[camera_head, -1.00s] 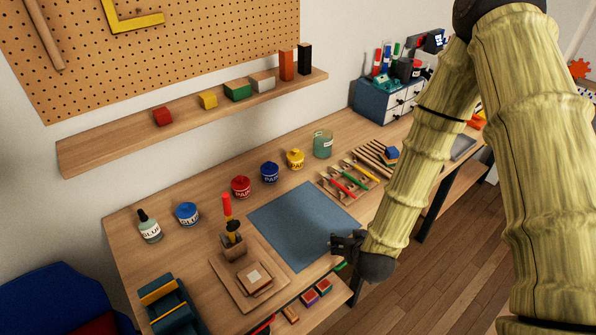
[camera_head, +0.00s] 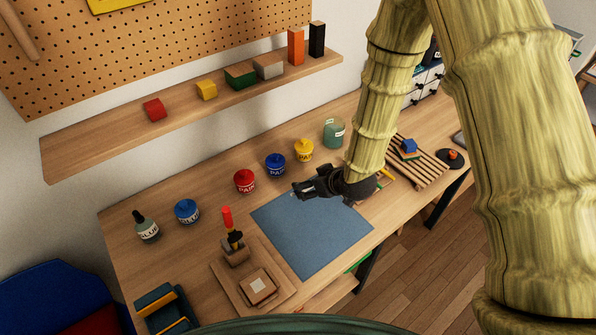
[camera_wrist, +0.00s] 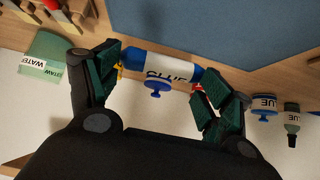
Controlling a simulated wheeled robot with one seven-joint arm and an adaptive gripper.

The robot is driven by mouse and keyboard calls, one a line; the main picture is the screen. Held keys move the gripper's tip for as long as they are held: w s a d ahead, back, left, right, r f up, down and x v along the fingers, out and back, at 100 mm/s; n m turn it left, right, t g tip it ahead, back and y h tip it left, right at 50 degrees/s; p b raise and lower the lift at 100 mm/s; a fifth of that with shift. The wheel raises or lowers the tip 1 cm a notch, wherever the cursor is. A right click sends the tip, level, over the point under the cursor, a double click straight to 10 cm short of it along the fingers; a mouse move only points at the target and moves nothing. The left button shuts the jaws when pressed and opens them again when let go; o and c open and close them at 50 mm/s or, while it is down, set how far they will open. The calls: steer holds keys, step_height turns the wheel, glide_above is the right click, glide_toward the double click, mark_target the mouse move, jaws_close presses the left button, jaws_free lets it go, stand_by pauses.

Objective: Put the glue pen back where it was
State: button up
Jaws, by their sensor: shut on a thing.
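The glue pen (camera_wrist: 167,67) is a short white cylinder with blue ends and dark lettering. In the wrist view it lies crosswise between the green-padded fingers of my gripper (camera_wrist: 160,66), which is shut on it. In the head view my gripper (camera_head: 306,187) hangs over the back part of the blue mat (camera_head: 310,235), in front of the blue and yellow paint pots. The pen cannot be made out clearly there.
Red (camera_head: 245,181), blue (camera_head: 275,165) and yellow (camera_head: 304,150) paint pots stand behind the mat. A glue bottle (camera_head: 147,228) and glue pot (camera_head: 187,212) stand left. A slatted rack (camera_head: 425,168) is right; my arm hides part of the desk. The mat looks clear.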

steer(key=a+n, duration=0.1)
steer(key=a+r+n+g+y, duration=0.1)
steer(key=w+a, duration=0.1)
steer(key=shift+r+n+y+p, duration=0.3)
steer(key=shift+r+n, duration=0.05)
steer(key=shift+n, duration=0.05)
steer(key=shift+w+a+r+n+g+y, duration=0.15)
steer(key=shift+w+a+n+g+y, duration=0.15)
steer(key=shift+a+n+g+y, duration=0.45)
steer(key=shift+d+n+h, duration=0.1)
steer(key=shift+n+h, duration=0.15)
steer(key=shift+f+b, duration=2.6)
steer(key=shift+f, duration=0.8)
steer(key=shift+f, duration=0.2)
steer(key=o, duration=1.2)
steer(key=shift+d+r, duration=0.1)
